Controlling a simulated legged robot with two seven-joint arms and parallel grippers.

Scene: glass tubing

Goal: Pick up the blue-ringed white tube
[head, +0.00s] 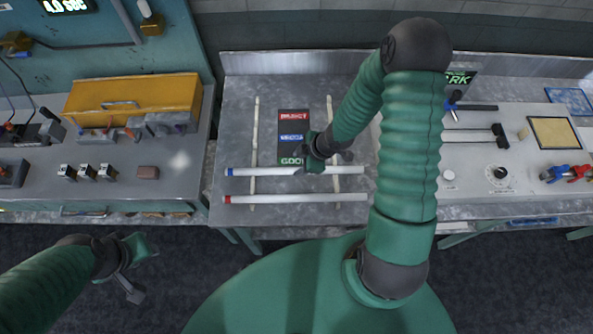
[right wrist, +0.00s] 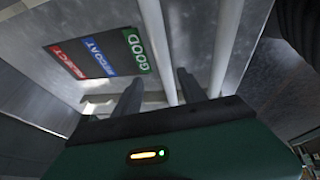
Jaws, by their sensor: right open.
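The blue-ringed white tube (head: 258,171) lies left to right across two pale rails on the metal bench, its blue ring near the left end. A red-ringed white tube (head: 290,198) lies parallel, closer to me. My right gripper (head: 312,167) is open over the middle of the blue-ringed tube and hides part of it. In the right wrist view, a white tube (right wrist: 158,45) runs between the two open fingers (right wrist: 160,92); a second tube (right wrist: 225,45) is to the right. No ring shows there. My left gripper (head: 132,272) hangs away from the bench at lower left; its opening is unclear.
A dark sign with red, blue and green labels (head: 292,124) lies behind the tubes between the rails (head: 255,130). A yellow box (head: 130,100) stands on the left bench. A panel with a dial (head: 499,174) is at right. The bench between sign and rails is clear.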

